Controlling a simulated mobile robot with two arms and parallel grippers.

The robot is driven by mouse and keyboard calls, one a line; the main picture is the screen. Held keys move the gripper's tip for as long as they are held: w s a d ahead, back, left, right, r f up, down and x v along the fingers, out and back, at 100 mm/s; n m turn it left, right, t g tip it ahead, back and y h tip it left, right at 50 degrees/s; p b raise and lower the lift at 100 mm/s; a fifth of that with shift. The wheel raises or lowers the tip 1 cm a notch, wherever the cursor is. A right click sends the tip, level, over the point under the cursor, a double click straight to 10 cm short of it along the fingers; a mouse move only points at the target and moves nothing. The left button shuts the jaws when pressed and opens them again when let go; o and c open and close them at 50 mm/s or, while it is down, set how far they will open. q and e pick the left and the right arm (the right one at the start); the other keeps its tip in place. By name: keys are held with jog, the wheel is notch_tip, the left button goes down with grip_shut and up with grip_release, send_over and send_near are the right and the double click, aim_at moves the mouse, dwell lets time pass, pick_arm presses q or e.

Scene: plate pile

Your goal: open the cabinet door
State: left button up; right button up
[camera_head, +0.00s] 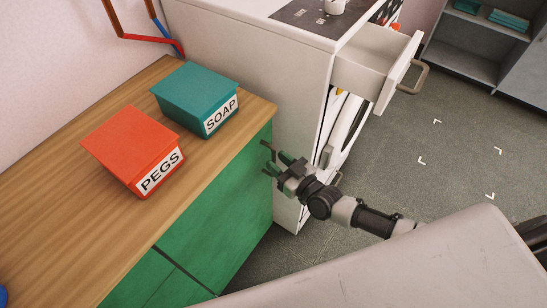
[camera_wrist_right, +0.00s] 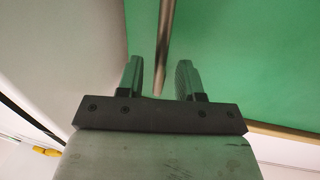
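The green cabinet door (camera_head: 232,190) is below the wooden counter and looks flush with the cabinet front, closed. My right gripper (camera_head: 279,163) is at the door's right side, near the white machine. In the right wrist view, the green door (camera_wrist_right: 250,60) fills the upper right. A metal bar handle (camera_wrist_right: 167,40) runs down between the two spread fingers of my right gripper (camera_wrist_right: 160,78), with a gap on each side. The gripper is open around the handle, not clamped on it. My left gripper is not in view.
A white machine (camera_head: 285,100) stands right beside the cabinet, with its upper drawer (camera_head: 372,65) pulled out. The wooden counter (camera_head: 60,190) holds a red PEGS box (camera_head: 135,145) and a teal SOAP box (camera_head: 195,95). Grey floor (camera_head: 400,180) is open to the right.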

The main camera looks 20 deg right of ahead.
jog(key=shift+x, duration=1.05)
grip_shut()
